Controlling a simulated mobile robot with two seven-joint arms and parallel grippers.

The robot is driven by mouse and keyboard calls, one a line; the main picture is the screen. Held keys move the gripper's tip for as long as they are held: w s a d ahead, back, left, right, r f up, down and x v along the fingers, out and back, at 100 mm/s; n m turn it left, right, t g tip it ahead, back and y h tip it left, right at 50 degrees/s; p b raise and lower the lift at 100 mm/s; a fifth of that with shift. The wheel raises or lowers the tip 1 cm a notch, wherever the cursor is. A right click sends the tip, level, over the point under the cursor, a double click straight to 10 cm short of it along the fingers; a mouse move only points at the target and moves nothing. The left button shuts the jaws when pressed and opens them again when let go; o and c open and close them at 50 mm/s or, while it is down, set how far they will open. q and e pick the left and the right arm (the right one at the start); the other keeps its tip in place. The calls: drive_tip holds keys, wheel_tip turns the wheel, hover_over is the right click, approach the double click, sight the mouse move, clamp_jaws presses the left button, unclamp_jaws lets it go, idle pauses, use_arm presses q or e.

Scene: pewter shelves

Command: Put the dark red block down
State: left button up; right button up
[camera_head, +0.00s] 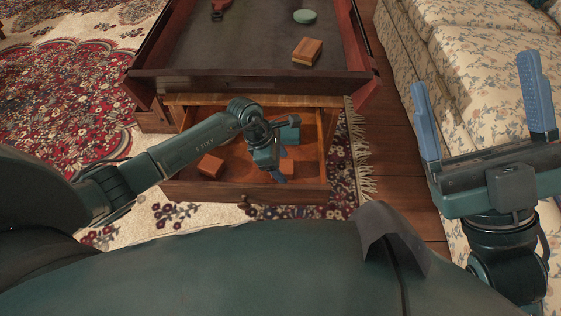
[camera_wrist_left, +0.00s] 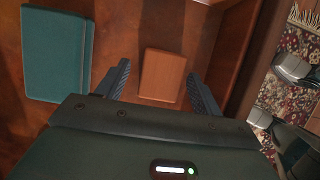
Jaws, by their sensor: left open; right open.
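A reddish-brown block, which I take to be the dark red block (camera_wrist_left: 162,76), lies in the open drawer. In the left wrist view it sits between the two fingers, with a gap on each side. My left gripper (camera_head: 281,165) is open, low inside the drawer's right part, and partly hides this block (camera_head: 289,166) in the head view. A second reddish block (camera_head: 210,166) lies in the drawer's left part. My right gripper (camera_head: 486,110) is open and empty at the right, in front of the sofa.
The drawer (camera_head: 245,192) stands open below the table top (camera_head: 250,45). A teal box (camera_wrist_left: 57,55) lies in it beside the block. On top are a wooden box (camera_head: 307,51), a green disc (camera_head: 304,16) and a red object (camera_head: 219,8). The floral sofa (camera_head: 470,60) is at the right.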

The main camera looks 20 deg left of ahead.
use_arm(q)
drive_tip(key=p+v, duration=0.5)
drive_tip(key=v, duration=0.7)
use_arm(e)
wheel_tip(320, 180, down, 7)
drive_tip(key=m+g+h, duration=0.1)
drive_tip(key=m+h, duration=0.6)
drive_tip(key=shift+a, duration=0.35)
use_arm(q)
drive_tip(key=shift+f, duration=0.1)
